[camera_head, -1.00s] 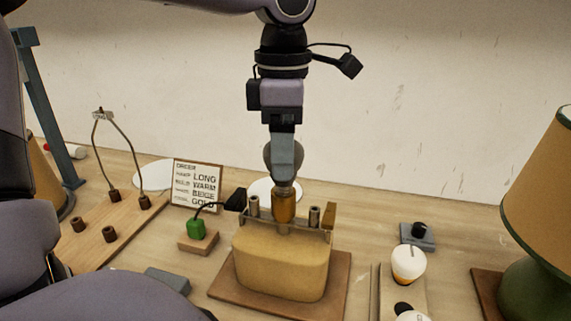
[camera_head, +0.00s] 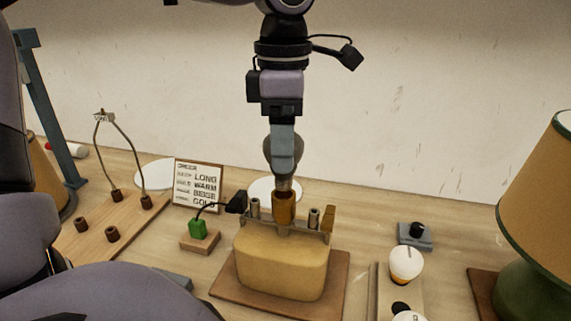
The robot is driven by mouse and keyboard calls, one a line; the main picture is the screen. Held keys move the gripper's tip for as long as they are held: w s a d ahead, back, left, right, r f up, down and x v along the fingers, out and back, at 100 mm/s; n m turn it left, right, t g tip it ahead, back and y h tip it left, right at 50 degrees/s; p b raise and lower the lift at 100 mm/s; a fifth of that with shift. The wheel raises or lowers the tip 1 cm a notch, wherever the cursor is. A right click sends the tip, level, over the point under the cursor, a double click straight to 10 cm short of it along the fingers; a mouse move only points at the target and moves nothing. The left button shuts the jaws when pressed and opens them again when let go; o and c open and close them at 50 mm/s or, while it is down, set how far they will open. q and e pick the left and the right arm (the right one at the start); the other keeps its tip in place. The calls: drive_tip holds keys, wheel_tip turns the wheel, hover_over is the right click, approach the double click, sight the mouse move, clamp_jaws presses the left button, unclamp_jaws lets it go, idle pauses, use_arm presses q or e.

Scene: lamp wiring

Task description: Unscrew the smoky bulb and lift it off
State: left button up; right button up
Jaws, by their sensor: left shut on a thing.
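The smoky bulb (camera_head: 270,150) is a dark grey globe with a metal base, seen upright above the gold socket (camera_head: 284,207) on the beige lamp base (camera_head: 282,262). My left gripper (camera_head: 283,160) comes down from above and is shut on the bulb, its fingers hiding much of the glass. The bulb's metal base (camera_head: 284,185) shows just above the socket's rim; I cannot tell whether its lower end is still inside. My right gripper is not in view.
An order card (camera_head: 199,185) stands left of the lamp base, with a green plug block (camera_head: 198,229) before it. White bulbs (camera_head: 406,263) stand in a rack at right, near a large lamp (camera_head: 545,205). A wooden board with a wire harp (camera_head: 118,160) lies left.

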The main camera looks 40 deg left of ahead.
use_arm(q)
drive_tip(key=shift+r+p, duration=1.45)
drive_tip(key=shift+r, duration=0.45)
drive_tip(key=shift+f, duration=0.1)
